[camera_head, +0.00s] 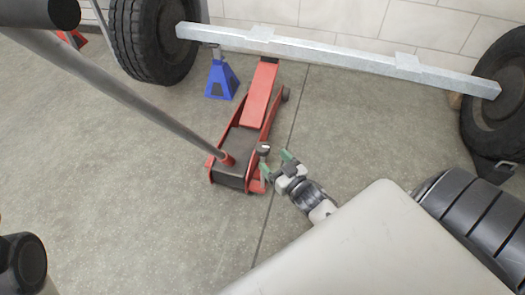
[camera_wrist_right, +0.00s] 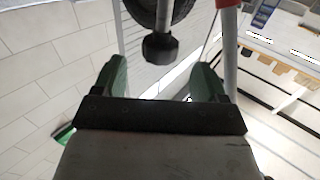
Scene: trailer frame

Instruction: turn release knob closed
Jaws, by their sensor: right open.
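The red floor jack (camera_head: 260,97) stands on the concrete floor, its long grey handle (camera_head: 130,98) slanting up to the upper left. A small dark knob (camera_head: 264,149) shows at the jack's right side near its rear end. My right gripper (camera_head: 276,164) is beside it, with green fingers apart. In the right wrist view, a black knob (camera_wrist_right: 160,46) sits ahead of my open right gripper (camera_wrist_right: 160,78), roughly centred between the fingers and apart from them. Its turned position cannot be told. My left gripper is not in view.
A grey axle beam (camera_head: 330,55) with a tyre (camera_head: 150,40) at the left and another tyre (camera_head: 498,100) at the right spans the back. A blue jack stand (camera_head: 222,78) is left of the jack. The floor (camera_head: 110,190) at left is clear.

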